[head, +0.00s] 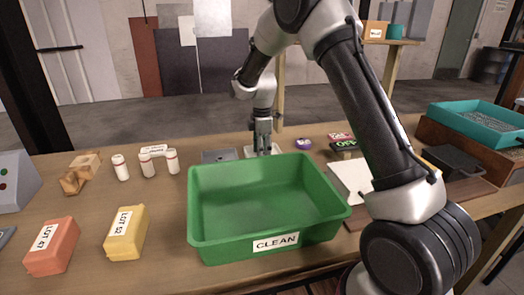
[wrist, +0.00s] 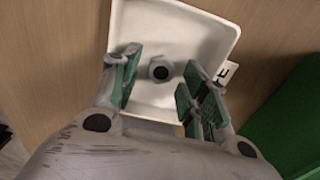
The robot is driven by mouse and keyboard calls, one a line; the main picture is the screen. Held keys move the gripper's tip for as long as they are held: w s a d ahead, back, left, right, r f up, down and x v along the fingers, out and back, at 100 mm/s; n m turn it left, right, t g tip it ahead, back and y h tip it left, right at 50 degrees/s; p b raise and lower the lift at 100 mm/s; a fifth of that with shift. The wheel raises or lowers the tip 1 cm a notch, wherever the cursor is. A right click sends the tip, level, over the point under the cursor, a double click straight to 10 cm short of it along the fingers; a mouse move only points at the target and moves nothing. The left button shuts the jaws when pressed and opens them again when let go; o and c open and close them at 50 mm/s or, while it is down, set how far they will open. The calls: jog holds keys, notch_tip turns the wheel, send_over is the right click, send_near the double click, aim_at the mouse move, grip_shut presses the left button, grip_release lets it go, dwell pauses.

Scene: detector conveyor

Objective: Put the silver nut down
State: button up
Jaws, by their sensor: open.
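The silver nut (wrist: 160,70) lies in a white tray (wrist: 205,42), near the tray's middle in the wrist view. My gripper (wrist: 155,85) is open, with its green-padded fingers on either side of the nut and apart from it. In the head view my gripper (head: 263,150) points down at the white tray (head: 278,149), behind the green bin. The nut is hidden there.
The green bin (head: 212,235) labelled CLEAN stands in front of my gripper. White bottles (head: 121,168), a yellow block (head: 126,233) and a red block (head: 52,246) are at left. A teal tray (head: 478,128) is at right. Bare table lies between the bottles and the blocks.

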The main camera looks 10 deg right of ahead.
notch_tip(320, 180, up, 12)
jog(key=s+d+r+m+t, duration=0.1)
jog(key=s+d+r+m, duration=0.35)
jog(key=s+r, duration=0.3)
jog(key=s+d+r+m+t, duration=0.1)
jog(key=s+d+r+m, duration=0.15)
jog(key=s, duration=0.35)
jog(key=s+d+r+m, duration=0.2)
jog(key=s+d+r, duration=0.1)
jog(key=s, duration=0.3)
jog(key=s+d+f+m+t, duration=0.1)
jog(key=s+m, duration=0.3)
jog(key=s, duration=0.5)
jog(key=s+d+f+m+t, duration=0.1)
jog(key=s+d+m, duration=0.3)
jog(key=s, duration=0.6)
jog(key=shift+s+d+f+m, duration=0.2)
jog(key=shift+s+f+m, duration=0.1)
jog(key=shift+m, duration=0.2)
